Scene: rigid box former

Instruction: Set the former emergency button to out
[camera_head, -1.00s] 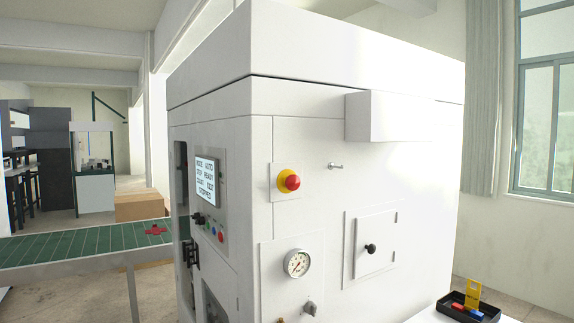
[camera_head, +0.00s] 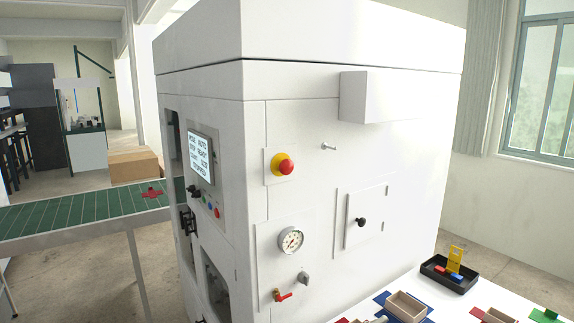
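The red emergency button (camera_head: 286,166) with its yellow collar sits on a pale square plate (camera_head: 271,178) on the front of the white box former (camera_head: 300,120). It stands proud of the panel; I cannot tell from here whether it is latched in or out. The former's screen (camera_head: 200,157) on the left face shows several lines of text, the last seeming to read STOPPED. Neither of my grippers is in view.
A pressure gauge (camera_head: 291,240), a grey knob (camera_head: 303,278) and a red-handled valve (camera_head: 283,295) are below the button. A small door (camera_head: 366,215) is to the right. A white table (camera_head: 395,284) with a black tray (camera_head: 447,278) stands lower right. A green conveyor (camera_head: 75,215) runs left.

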